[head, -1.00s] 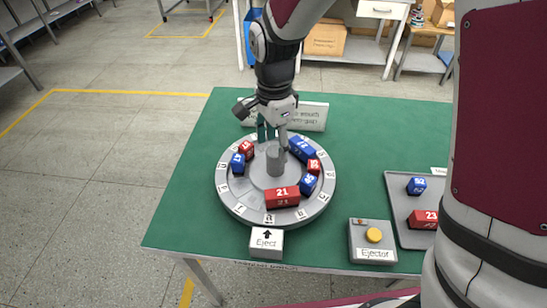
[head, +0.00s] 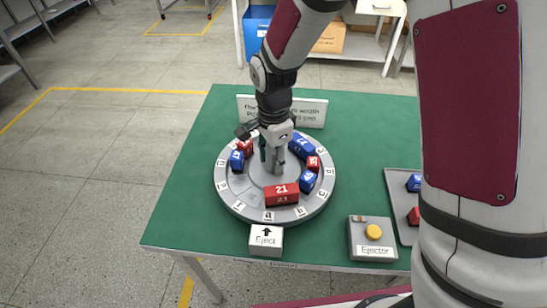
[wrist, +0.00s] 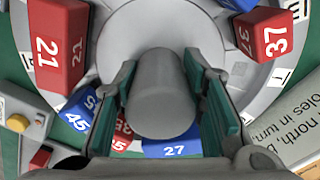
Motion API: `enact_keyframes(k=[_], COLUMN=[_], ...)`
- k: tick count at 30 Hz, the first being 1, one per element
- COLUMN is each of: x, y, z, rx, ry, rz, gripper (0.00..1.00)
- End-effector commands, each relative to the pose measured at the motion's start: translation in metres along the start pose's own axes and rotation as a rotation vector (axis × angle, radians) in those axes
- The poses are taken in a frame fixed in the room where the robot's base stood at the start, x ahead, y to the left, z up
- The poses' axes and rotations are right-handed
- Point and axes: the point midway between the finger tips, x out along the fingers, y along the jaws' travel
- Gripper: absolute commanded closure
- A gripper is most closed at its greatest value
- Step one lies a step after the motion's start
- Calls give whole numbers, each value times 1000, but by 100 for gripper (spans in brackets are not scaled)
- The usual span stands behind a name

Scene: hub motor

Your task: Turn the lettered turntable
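The round grey lettered turntable (head: 232,200) sits on a green table, with letter labels around its rim. A label that looks like "a" (head: 268,216) faces the Eject arrow block (head: 266,240). Red block 21 (head: 282,195) is at its front, blue 45 (head: 308,181) and red 35 (head: 313,163) at its right, blue 27 (head: 301,147) behind. A red block (head: 245,147), 37 in the wrist view (wrist: 262,30), and a blue block (head: 237,161) are at its left. My gripper (wrist: 165,75) points down with its fingers apart on either side of the grey centre post (wrist: 165,110); contact is unclear.
The Ejector box (head: 373,240) with a yellow button stands at the front right. A grey tray (head: 402,180) with blocks is partly hidden by my arm. A lettered sign (head: 312,112) stands behind the turntable. The table's left side is clear.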

Motion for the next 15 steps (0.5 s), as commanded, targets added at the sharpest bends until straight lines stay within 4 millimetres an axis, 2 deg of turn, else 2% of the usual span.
enact_keyframes(k=[15], x=[0], y=[0], z=[0], rx=[44], ry=[1], rz=[2], gripper=[100])
